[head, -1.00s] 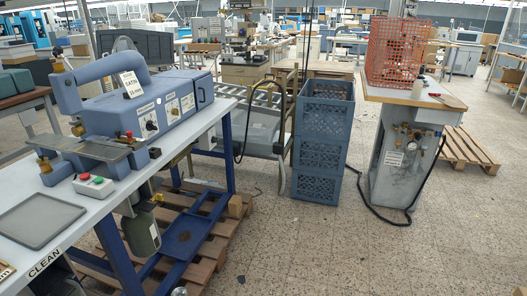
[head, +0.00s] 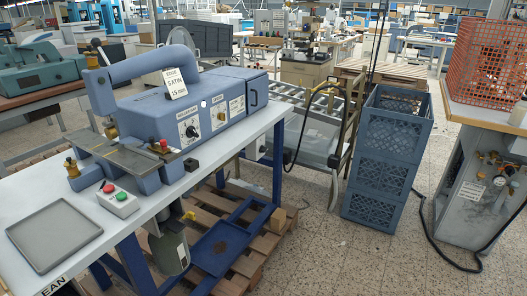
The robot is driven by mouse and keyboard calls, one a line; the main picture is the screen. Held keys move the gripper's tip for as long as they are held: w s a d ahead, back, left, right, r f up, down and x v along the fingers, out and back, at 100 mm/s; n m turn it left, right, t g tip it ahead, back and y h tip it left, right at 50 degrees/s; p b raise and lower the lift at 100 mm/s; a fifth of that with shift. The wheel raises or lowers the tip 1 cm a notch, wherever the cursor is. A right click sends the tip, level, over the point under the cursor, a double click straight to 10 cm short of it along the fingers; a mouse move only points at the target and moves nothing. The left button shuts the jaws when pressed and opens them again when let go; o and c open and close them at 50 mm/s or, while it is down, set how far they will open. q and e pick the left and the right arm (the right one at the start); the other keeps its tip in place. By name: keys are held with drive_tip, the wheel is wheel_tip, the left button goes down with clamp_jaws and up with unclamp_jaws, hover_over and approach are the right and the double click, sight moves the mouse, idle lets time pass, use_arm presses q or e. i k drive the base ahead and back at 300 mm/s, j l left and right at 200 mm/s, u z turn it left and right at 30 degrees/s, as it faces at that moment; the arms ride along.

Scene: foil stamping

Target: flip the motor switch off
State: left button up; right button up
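The blue stamping machine (head: 185,105) stands on a white-topped table at the left. Its front carries a white plate with a black rotary knob (head: 191,131) and two smaller white plates (head: 221,113) with small controls to the right of it. A grey box with one red and one green button (head: 118,199) sits on the table in front of the machine. The lettering by these controls is too small to read, so I cannot tell which one is the motor switch or its position. Neither of my grippers shows.
A grey tray (head: 54,262) lies at the table's near left. A pallet (head: 240,235) is under the table. Stacked blue crates (head: 386,160) and a roller conveyor (head: 300,98) stand behind. A grey pedestal (head: 474,190) is at the right.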

sight(262, 149)
drive_tip(key=i+z, duration=0.3)
drive_tip(key=i, duration=0.3)
drive_tip(key=i+z, duration=0.25)
drive_tip(key=i, duration=0.4)
drive_tip(key=i+j+z, duration=0.3)
drive_tip(key=i, duration=0.3)
